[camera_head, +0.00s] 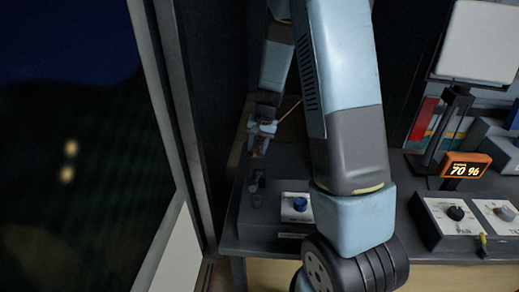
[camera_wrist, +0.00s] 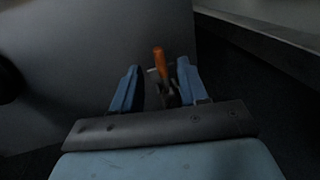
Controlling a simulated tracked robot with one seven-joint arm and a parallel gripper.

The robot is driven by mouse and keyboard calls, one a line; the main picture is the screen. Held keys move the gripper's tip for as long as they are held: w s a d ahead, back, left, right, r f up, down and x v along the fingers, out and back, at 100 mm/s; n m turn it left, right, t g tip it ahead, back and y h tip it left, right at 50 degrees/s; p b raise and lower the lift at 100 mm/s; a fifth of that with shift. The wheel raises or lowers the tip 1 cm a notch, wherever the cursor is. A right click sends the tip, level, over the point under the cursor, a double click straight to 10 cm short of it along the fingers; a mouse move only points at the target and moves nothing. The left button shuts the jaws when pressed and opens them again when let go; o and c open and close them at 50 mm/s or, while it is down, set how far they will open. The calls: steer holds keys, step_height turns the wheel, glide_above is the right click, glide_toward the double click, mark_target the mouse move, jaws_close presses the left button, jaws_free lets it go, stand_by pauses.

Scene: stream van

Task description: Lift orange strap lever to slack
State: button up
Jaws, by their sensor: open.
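The orange strap lever (camera_wrist: 161,64) shows in the wrist view, its orange handle standing up from a dark base. My gripper (camera_wrist: 156,80) is open, with one blue finger on each side of the lever and the handle nearer the right finger. I cannot tell whether a finger touches it. In the head view my gripper (camera_head: 262,130) is at the far left end of the desk, pointing down, and a small orange bit of the lever (camera_head: 254,154) shows just below it. The strap itself is not clearly visible.
A blue knob (camera_head: 300,204) on a white panel sits right of the lever. An orange display (camera_head: 466,170) reading 70 % and a knob box (camera_head: 456,213) stand on the right of the desk. A dark wall and a window frame (camera_head: 165,100) border the left.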

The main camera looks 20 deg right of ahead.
mark_target(256, 151)
steer(key=shift+w+a+f, duration=0.1)
steer(key=shift+a+f, duration=0.05)
steer(key=shift+f, duration=0.9)
steer(key=shift+c, duration=0.2)
jaws_close()
